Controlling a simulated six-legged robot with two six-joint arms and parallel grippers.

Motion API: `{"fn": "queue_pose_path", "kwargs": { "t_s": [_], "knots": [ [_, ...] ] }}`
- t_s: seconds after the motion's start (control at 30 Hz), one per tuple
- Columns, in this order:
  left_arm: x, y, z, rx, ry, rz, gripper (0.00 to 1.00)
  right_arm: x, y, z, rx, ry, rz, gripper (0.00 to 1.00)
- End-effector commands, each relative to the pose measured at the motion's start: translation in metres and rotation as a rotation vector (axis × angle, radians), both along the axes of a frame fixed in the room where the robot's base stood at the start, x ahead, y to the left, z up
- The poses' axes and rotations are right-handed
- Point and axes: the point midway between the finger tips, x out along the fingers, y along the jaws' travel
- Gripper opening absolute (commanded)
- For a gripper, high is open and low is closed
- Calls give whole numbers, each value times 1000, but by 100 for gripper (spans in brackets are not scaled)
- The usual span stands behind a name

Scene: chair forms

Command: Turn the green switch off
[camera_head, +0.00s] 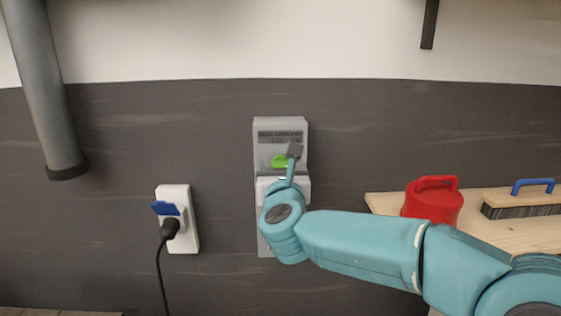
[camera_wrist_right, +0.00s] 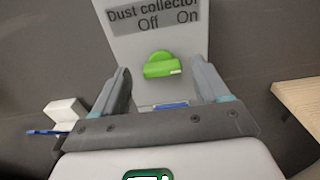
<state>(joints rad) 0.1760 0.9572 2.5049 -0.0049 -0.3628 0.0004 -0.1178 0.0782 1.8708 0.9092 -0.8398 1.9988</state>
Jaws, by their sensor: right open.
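The green switch (camera_head: 279,161) is a round knob with a raised bar, on a grey wall panel (camera_head: 262,135). In the right wrist view the green switch (camera_wrist_right: 158,58) sits below the "Dust collector Off On" label (camera_wrist_right: 155,15). The bar lies nearly level, its white mark at the right end, below "On". My right gripper (camera_head: 293,153) is in front of the panel, partly covering the switch's right side in the head view. In the wrist view my right gripper (camera_wrist_right: 161,74) is open and empty, a finger on each side of the switch. Contact cannot be told. My left gripper is not in view.
A white socket (camera_head: 186,243) with a blue flap and black plug is left of the panel. A grey pipe (camera_head: 45,90) hangs further left. A wooden shelf (camera_head: 383,203) at right holds a red lidded container (camera_head: 430,203) and a blue-handled brush (camera_head: 530,200).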

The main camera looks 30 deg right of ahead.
Motion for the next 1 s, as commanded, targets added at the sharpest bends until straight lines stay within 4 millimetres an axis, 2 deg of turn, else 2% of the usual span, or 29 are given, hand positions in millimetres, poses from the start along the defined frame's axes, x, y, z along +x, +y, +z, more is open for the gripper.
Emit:
{"fn": "queue_pose_path", "kwargs": {
  "t_s": [0.1,0.37,0.4,0.57,1.0],
  "knots": [
    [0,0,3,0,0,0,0,7,-5,0,1,0,-1,74],
    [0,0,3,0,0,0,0,10,-7,0,1,-1,-1,74],
    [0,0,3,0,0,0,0,10,-7,0,1,-1,-1,71],
    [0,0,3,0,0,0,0,10,-6,-1,0,0,0,19],
    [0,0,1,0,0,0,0,10,-5,-1,-23,14,1,18]
  ]
}}
